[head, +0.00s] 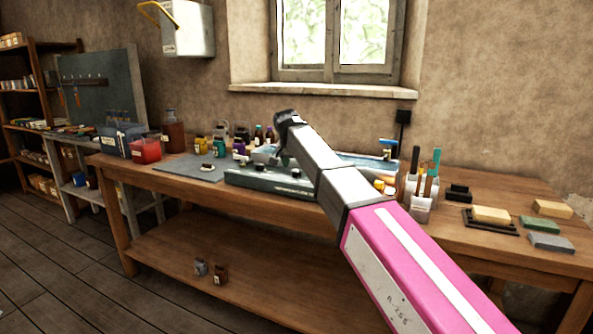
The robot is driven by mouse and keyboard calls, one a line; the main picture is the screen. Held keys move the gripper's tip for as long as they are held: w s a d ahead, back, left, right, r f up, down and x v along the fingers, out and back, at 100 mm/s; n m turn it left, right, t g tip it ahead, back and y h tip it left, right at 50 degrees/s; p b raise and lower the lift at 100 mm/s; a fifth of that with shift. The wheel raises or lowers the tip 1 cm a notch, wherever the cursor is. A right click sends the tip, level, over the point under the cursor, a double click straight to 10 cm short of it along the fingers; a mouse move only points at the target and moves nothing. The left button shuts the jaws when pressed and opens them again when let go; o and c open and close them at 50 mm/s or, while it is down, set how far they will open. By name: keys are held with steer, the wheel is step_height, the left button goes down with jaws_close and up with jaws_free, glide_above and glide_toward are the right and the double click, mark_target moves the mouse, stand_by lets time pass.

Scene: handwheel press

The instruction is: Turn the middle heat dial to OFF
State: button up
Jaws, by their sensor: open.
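A grey-green unit (262,182) lies along the front of the workbench, with small dark knobs on top. One dark knob (242,160) shows near its left end and another (295,172) further right. They are too small to tell which is the middle heat dial or what its marks read. My gripper (283,160) points down from the dark wrist at the end of my arm, over the back of this unit. It is open; its fingertips are small and dark, and I cannot tell whether they touch a knob.
The workbench (480,230) holds a red bin (146,150), a grey mat (187,168), bottles behind the unit, and a tool holder (421,205) on the right. Sponge-like blocks (490,214) lie at the far right. My arm crosses the right half and hides part of the bench.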

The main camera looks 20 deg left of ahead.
mark_target(297, 170)
steer(key=shift+x, duration=1.6)
steer(key=c, duration=0.9)
steer(key=shift+s+n, duration=0.1)
steer(key=shift+n, duration=0.2)
steer(key=n+y, duration=0.2)
steer(key=n, duration=0.2)
steer(key=shift+d, duration=0.1)
steer(key=shift+n+g+y, duration=0.5)
steer(key=shift+n+y, duration=0.1)
steer(key=shift+n, duration=1.5)
